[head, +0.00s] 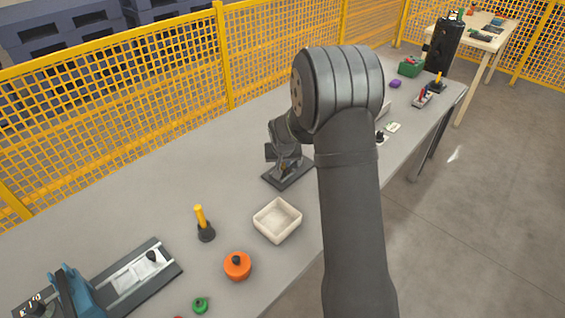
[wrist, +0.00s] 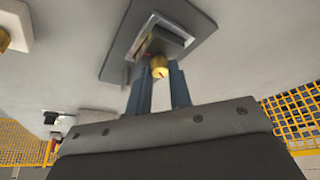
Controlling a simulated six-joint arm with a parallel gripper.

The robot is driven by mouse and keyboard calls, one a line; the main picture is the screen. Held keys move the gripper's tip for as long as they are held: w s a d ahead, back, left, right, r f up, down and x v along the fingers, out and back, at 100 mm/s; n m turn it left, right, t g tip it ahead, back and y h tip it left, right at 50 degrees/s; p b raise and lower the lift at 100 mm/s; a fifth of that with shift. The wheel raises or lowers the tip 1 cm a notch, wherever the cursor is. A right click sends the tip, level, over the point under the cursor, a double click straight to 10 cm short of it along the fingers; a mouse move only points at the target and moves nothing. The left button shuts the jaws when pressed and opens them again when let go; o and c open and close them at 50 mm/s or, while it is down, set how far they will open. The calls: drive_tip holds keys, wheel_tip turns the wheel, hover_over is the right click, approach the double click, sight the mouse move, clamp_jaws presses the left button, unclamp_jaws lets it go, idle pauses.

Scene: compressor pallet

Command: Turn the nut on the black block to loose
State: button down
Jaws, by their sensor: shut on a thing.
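The black block (wrist: 172,44) stands on a dark square plate (head: 277,181) at mid-table. In the wrist view, the plate (wrist: 196,28) shows around the block. A brass-coloured round nut (wrist: 159,66) sits at the block's near side. My gripper (wrist: 159,76) is shut on the nut, with its two blue-grey fingers on either side of it. In the head view, my gripper (head: 287,165) is low over the plate. It hides most of the block and the nut there.
A cream open box (head: 263,233), an orange round part with a black knob (head: 237,266) and a yellow-handled tool (head: 200,217) lie left of my arm. A fixture with a blue part (head: 75,295) stands at lower left. Yellow mesh fencing (head: 120,90) runs behind the table.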

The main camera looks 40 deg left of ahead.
drive_tip(key=n+g+y, duration=0.1)
drive_tip(key=n, duration=0.2)
drive_tip(key=shift+w+d+n, duration=0.1)
drive_tip(key=shift+w+n, duration=0.05)
drive_tip(key=shift+n, duration=0.25)
drive_tip(key=shift+w+n+g, duration=0.15)
drive_tip(key=shift+n+g, duration=0.65)
drive_tip(key=shift+n, duration=0.9)
drive_tip(key=c, duration=1.3)
unclamp_jaws()
